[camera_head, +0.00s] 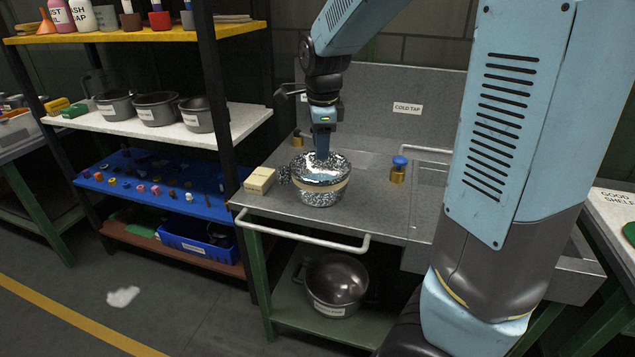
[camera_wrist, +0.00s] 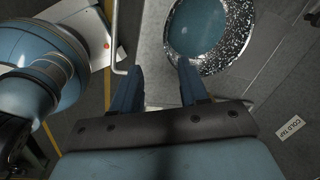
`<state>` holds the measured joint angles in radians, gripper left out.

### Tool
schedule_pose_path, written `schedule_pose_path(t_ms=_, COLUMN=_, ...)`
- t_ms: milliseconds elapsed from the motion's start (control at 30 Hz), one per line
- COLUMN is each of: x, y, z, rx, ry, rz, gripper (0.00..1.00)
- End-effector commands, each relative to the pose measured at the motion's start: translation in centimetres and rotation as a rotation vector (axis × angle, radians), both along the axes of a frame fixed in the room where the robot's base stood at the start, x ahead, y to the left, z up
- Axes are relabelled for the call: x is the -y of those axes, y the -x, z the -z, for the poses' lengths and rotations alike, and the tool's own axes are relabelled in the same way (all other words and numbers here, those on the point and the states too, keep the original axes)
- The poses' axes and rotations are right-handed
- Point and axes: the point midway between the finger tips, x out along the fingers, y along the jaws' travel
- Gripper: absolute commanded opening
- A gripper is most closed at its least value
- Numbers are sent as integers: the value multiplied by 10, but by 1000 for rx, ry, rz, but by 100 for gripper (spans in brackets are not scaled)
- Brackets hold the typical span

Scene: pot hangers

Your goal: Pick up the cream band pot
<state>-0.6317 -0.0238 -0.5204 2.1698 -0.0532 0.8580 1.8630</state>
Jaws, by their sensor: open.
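The cream band pot (camera_head: 318,195) stands upright on the grey sink counter, speckled black and white with a cream band around its side. A speckled handle shows at its left. In the wrist view the pot (camera_wrist: 236,48) is at the top right, with a speckled rim around a smooth blue-grey round middle. My gripper (camera_head: 322,154) points down above the pot's top in the head view. In the wrist view my gripper (camera_wrist: 157,64) has its fingers apart with nothing between them. The right fingertip overlaps the rim's near edge; I cannot tell whether they touch.
A yellowish block (camera_head: 260,180) lies left of the pot. A blue-topped brass fitting (camera_head: 398,170) stands right of it. A pale rail (camera_head: 300,236) runs along the counter's front. A dark pot (camera_head: 337,284) sits on the shelf below. A loaded rack (camera_head: 215,80) stands left.

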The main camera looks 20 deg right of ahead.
Motion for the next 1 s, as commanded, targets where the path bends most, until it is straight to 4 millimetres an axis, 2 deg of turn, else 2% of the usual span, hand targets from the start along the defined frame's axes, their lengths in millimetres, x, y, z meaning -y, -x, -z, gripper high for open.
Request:
schedule_pose_path(t_ms=267, x=-3, y=-9, z=19, rx=-9, ry=8, rz=74, gripper=44)
schedule_pose_path(t_ms=633, x=-1, y=-17, z=77, rx=-9, ry=8, rz=72, gripper=44)
schedule_pose_path(t_ms=1000, x=1, y=-22, z=99, rx=-8, ry=7, rz=71, gripper=44)
